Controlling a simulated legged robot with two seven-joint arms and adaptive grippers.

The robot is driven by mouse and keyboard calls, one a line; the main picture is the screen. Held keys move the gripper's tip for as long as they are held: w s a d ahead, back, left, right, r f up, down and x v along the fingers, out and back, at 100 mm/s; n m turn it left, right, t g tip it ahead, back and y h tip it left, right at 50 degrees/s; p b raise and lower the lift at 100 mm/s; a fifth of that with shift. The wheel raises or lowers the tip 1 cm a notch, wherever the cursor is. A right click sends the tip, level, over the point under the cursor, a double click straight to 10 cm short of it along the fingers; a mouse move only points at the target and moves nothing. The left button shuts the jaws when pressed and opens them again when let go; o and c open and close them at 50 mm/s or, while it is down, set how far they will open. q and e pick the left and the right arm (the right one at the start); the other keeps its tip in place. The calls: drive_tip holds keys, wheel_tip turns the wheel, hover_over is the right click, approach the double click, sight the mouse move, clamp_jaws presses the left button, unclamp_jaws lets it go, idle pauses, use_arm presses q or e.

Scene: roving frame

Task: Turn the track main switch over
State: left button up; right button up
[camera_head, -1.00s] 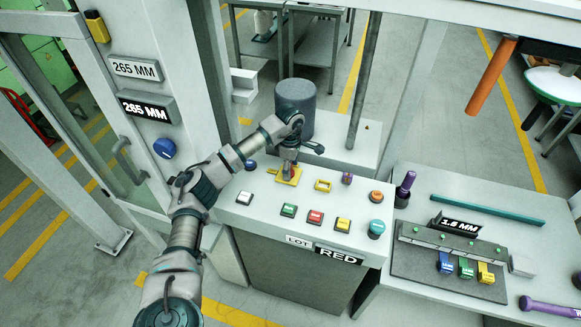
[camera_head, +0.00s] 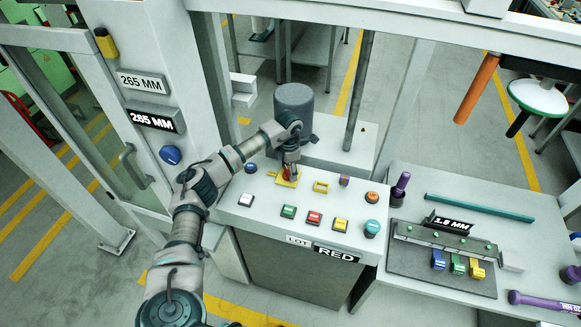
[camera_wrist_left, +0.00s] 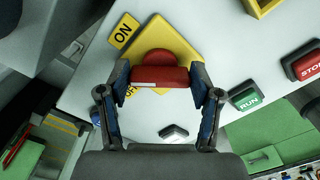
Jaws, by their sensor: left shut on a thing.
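The track main switch is a red rotary handle (camera_wrist_left: 160,72) on a yellow plate (camera_wrist_left: 182,46) in the left wrist view. An ON label (camera_wrist_left: 123,31) stands at the plate's upper left corner, and a second label is partly hidden beside the handle. My left gripper (camera_wrist_left: 160,88) is shut on the red handle, one finger at each end of it. In the head view the left gripper (camera_head: 289,172) comes down over the yellow plate (camera_head: 287,181) at the back left of the console, and hides most of the handle. My right gripper is not in view.
The console carries a white button (camera_head: 246,199), a green RUN button (camera_head: 288,211), a red STOP button (camera_head: 314,217) and a yellow button (camera_head: 341,225). A yellow frame (camera_head: 321,187) sits right of the switch. A grey cylinder (camera_head: 294,110) stands behind. A side table (camera_head: 440,190) is at right.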

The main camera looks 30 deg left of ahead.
use_arm(q)
drive_tip(key=n, duration=0.1)
drive_tip(key=n+p, duration=0.1)
drive_tip(key=shift+s+a+f+n, duration=0.1)
drive_tip(key=shift+s+a+n, duration=0.15)
drive_tip(key=shift+n, duration=0.15)
drive_tip(key=shift+n+p, duration=0.6)
drive_tip(key=shift+n, duration=0.3)
drive_tip(key=n+p, duration=0.2)
drive_tip(key=n, duration=0.3)
drive_tip(key=shift+f, duration=0.2)
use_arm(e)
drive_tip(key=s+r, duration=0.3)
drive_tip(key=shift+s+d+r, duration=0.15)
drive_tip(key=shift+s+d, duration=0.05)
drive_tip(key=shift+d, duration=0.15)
use_arm(q)
drive_tip(key=shift+n, duration=0.3)
drive_tip(key=o, duration=1.2)
drive_tip(key=shift+c, duration=0.2)
drive_tip(key=shift+r, duration=0.15)
drive_tip(key=shift+w+r, duration=0.1)
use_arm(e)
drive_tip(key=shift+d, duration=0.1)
